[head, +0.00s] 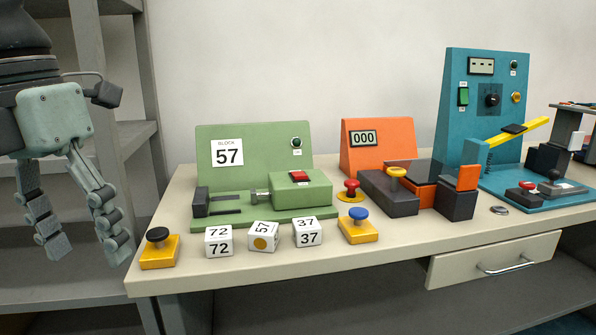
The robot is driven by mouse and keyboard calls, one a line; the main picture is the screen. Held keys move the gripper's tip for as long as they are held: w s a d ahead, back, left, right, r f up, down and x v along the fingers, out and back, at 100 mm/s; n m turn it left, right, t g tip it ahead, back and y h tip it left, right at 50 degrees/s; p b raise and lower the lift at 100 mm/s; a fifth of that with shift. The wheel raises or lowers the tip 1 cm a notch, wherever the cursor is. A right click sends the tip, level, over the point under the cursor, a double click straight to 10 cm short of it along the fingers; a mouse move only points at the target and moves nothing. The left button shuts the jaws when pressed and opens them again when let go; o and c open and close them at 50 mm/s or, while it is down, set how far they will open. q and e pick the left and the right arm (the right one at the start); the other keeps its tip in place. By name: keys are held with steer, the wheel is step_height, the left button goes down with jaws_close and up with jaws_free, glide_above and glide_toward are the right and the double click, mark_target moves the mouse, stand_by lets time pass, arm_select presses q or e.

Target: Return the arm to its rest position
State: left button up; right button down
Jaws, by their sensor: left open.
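My left gripper (85,240) hangs at the left of the head view, fingers pointing down and spread apart. It is empty, beside the left end of the table and in front of grey shelves. It touches nothing that I can see. The right gripper is not in view. The green machine (255,145) on the table bears a "BLOCK 57" label and a red button. Three white number blocks stand in front of it: a 72 block (218,241), a 57 block (263,237) and a 37 block (307,232).
A yellow base with a black knob (158,250) stands at the table's left corner, nearest my gripper. A blue-knobbed one (358,228), an orange display unit (378,146) reading 000 and a teal machine (470,120) with a yellow lever stand farther right. Grey shelves (120,140) stand behind my gripper.

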arm_select(q)
steer(key=w+d+n+t+h, duration=0.2)
steer(key=w+n+t+h, duration=0.35)
steer(key=w+h, duration=0.65)
steer(key=w+a+f+n+t+y, duration=0.1)
steer(key=w+a+f+n+t, duration=0.1)
steer(key=w+a+n+t, duration=0.5)
steer(key=w+a+f+n+t+y+p, duration=0.1)
steer(key=a+f+n+t+y, duration=0.4)
steer(key=a+f+n+y, duration=0.65)
steer(key=s+a+f+n+g+y, duration=0.1)
steer(key=s+f+n+g+y, duration=0.3)
steer(key=f, duration=0.9)
steer(key=s+a+f+n+g+y, duration=0.1)
steer(key=s+f+n+g, duration=0.35)
steer(key=f, duration=0.75)
steer(key=s+d+f+n+g+h, duration=0.3)
steer(key=s+d+f+g, duration=0.2)
steer(key=s+d+f, duration=0.8)
steer(key=s+f, duration=0.1)
steer(key=s, duration=0.3)
steer(key=shift+d+f+n+g+p, duration=0.3)
steer(key=shift+d+f+n+p, duration=0.05)
steer(key=shift+d+f, duration=0.05)
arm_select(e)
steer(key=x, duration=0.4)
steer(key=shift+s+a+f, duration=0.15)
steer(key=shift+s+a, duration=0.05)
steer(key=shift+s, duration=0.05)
